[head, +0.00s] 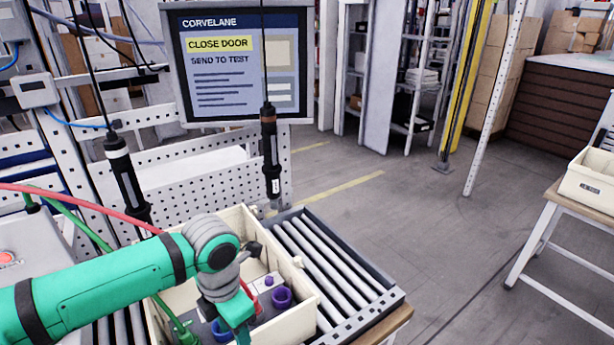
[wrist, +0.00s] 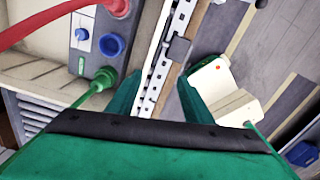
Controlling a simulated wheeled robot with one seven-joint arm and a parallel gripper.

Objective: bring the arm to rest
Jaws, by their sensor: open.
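My green arm (head: 100,285) reaches in from the lower left of the head view. Its wrist bends down over a cream bin (head: 240,220) on the roller conveyor. In the wrist view my gripper (wrist: 160,100) has its two green fingers apart, with nothing held between them. A perforated pale rail (wrist: 158,75) shows beyond the gap. In the head view the fingertips are partly hidden, and I cannot tell whether they touch anything in the bin. Two black screwdrivers hang upright on cables, one on the left (head: 123,170) and one in front of the screen (head: 269,155).
The bin holds a grey unit with purple (head: 282,296) and blue (head: 221,328) round ports. A green plug (head: 184,330) and hoses are close to my arm. The conveyor rollers (head: 325,265) right of the bin are bare. A screen (head: 240,65) reads "CLOSE DOOR". Open floor lies to the right.

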